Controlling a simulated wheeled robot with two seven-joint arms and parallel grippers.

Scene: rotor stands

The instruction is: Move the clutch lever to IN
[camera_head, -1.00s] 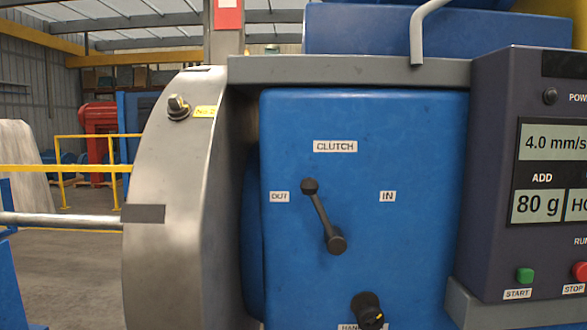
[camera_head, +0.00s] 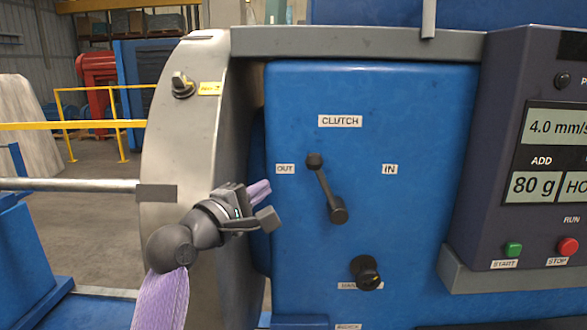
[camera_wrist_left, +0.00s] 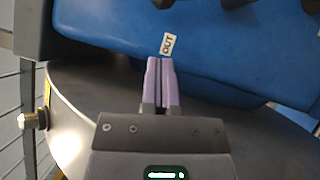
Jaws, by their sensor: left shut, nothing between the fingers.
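The clutch lever (camera_head: 325,186) is a dark arm on the blue housing (camera_head: 420,130), below the CLUTCH label (camera_head: 340,121). Its pivot is at the lower right and its round knob (camera_head: 315,161) is at the upper left, nearer the OUT label (camera_head: 285,169) than the IN label (camera_head: 390,169). My left gripper (camera_head: 262,188) is left of and below the knob, apart from it. In the left wrist view the purple fingers (camera_wrist_left: 161,68) are together and empty, pointing at the OUT label (camera_wrist_left: 168,44). My right gripper is not in view.
A curved metal guard (camera_head: 185,120) stands left of the housing, close to my left arm. A second dark knob (camera_head: 366,272) sits below the lever. The control panel (camera_head: 545,150) with START and STOP buttons is at the right. The housing front around the lever is clear.

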